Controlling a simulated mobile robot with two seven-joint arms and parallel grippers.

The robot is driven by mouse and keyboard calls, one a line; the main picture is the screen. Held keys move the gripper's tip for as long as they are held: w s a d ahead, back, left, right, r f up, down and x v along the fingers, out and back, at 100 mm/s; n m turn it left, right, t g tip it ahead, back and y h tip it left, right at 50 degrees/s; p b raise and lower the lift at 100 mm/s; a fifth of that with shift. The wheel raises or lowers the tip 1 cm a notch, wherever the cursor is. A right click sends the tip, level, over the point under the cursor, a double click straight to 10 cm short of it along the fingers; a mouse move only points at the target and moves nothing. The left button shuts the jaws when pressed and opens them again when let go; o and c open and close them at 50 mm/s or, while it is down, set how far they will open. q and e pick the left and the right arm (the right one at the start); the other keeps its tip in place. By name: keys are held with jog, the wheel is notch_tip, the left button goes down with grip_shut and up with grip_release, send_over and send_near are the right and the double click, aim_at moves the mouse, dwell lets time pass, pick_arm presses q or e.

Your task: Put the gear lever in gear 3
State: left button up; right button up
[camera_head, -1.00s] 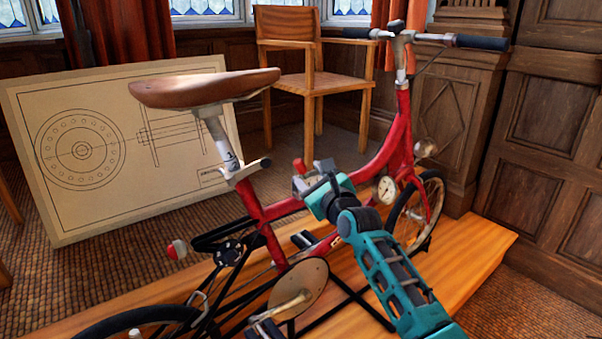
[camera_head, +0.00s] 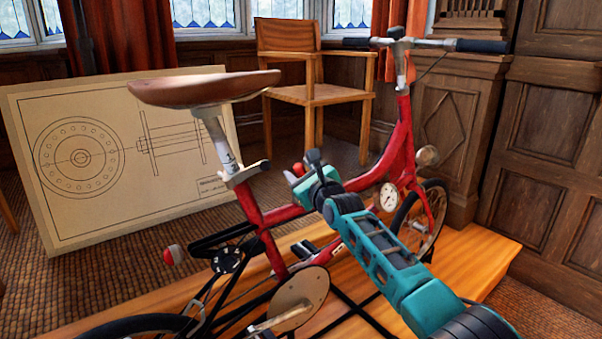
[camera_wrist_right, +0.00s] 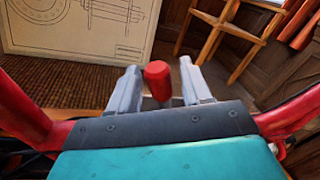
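The gear lever's red knob (camera_wrist_right: 157,80) stands between the two grey fingers of my right gripper (camera_wrist_right: 160,82) in the right wrist view. A gap shows on either side of the knob, so the gripper is open around it. In the head view the red knob (camera_head: 298,169) is partly hidden behind my right gripper (camera_head: 313,158), at the red bicycle's frame tube (camera_head: 284,212). The lever's lower part and its gear marks are hidden. My left gripper is in neither current view.
The bicycle stands on a wooden platform (camera_head: 462,262). Its saddle (camera_head: 203,88) rises left of my right gripper. A round white dial (camera_head: 388,197) is to the right. A drawing board (camera_head: 110,220) and a wooden chair (camera_head: 318,95) stand behind.

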grip_shut()
dwell(0.3)
